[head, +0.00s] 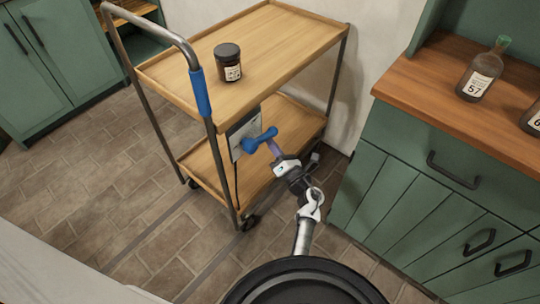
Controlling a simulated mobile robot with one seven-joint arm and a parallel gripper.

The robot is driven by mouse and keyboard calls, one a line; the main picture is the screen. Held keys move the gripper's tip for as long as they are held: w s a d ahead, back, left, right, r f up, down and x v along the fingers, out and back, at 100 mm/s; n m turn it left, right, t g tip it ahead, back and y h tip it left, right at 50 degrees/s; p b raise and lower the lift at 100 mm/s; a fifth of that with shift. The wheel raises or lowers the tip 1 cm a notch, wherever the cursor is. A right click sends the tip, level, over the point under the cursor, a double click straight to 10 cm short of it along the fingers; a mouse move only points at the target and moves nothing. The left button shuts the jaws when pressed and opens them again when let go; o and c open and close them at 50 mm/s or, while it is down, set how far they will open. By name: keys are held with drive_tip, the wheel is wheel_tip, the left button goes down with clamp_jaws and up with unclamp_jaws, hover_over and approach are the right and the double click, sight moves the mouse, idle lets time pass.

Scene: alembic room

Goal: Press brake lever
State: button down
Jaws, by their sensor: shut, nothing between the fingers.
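A blue brake lever (255,143) sits on a grey plate (240,127) on the near right side of a wooden two-shelf trolley (205,70). It has a rounded knob at its upper right end. My gripper (273,146) is shut and empty, reaching up from below right with its fingertips right at the lever. I cannot tell whether they touch it. The gripper body partly covers the trolley's lower shelf behind it.
A dark jar (228,64) stands on the trolley's top shelf. A blue handle grip (200,92) is on the trolley's metal frame. A green cabinet (430,165) with a bottle (479,72) on top stands close at right. Brick floor (120,210) is clear at left.

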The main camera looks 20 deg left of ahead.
sight(273, 132)
drive_tip(key=r+n, duration=0.1)
drive_tip(key=w+r+n+b, duration=0.1)
drive_tip(key=r+n+y+b, duration=0.1)
drive_tip(key=shift+w+d+r+g, duration=0.15)
drive_tip(key=shift+d+r+g, duration=0.1)
drive_tip(key=shift+g, duration=0.15)
drive_tip(key=shift+r, duration=1.4)
drive_tip(key=shift+r, duration=0.1)
drive_tip(key=v, duration=0.7)
drive_tip(key=shift+d+f+b, duration=0.2)
drive_tip(key=shift+b, duration=0.15)
